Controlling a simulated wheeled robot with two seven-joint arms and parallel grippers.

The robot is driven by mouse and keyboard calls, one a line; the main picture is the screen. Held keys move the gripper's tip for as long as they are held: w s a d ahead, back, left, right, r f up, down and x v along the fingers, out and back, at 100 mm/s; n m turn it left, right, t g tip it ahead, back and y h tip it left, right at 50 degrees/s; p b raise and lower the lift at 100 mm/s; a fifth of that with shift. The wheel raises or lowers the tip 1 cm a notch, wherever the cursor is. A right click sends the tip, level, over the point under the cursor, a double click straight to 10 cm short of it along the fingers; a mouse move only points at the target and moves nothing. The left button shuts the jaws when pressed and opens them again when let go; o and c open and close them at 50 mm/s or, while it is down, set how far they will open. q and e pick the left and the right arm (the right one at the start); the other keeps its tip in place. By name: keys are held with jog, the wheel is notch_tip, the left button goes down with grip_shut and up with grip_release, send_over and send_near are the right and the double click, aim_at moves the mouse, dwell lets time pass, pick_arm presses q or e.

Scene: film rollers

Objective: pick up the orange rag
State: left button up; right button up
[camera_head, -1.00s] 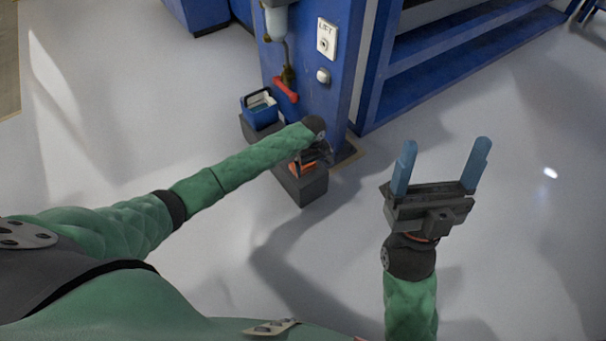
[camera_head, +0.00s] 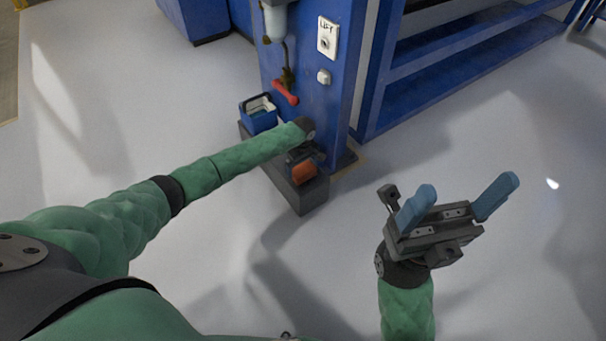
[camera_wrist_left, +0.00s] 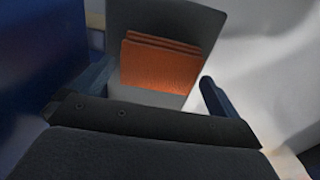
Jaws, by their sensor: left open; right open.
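The orange rag (camera_head: 304,173) lies folded on top of a dark grey block (camera_head: 309,197) at the foot of the blue column. In the left wrist view the orange rag (camera_wrist_left: 160,64) shows as a folded stack between and beyond my open fingers. My left gripper (camera_wrist_left: 152,88) is open, with one finger on each side of the rag's line, and it holds nothing. In the head view my left gripper (camera_head: 303,158) is mostly hidden by its wrist, just behind the rag. My right gripper (camera_head: 458,203) is open and empty over bare floor at the right.
A blue caddy (camera_head: 259,114) stands on the far end of the block, left of my left wrist. The blue column (camera_head: 306,100) with a red handle (camera_head: 285,92) rises right behind. Blue shelving (camera_head: 440,75) stands at the back right. The grey floor in front is clear.

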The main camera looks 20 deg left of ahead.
pick_arm(q)
notch_tip(320, 180, down, 3)
jog(key=shift+r+b, duration=0.15)
jog(key=shift+b, duration=0.15)
jog(key=c, duration=0.8)
jog(key=shift+o, duration=0.2)
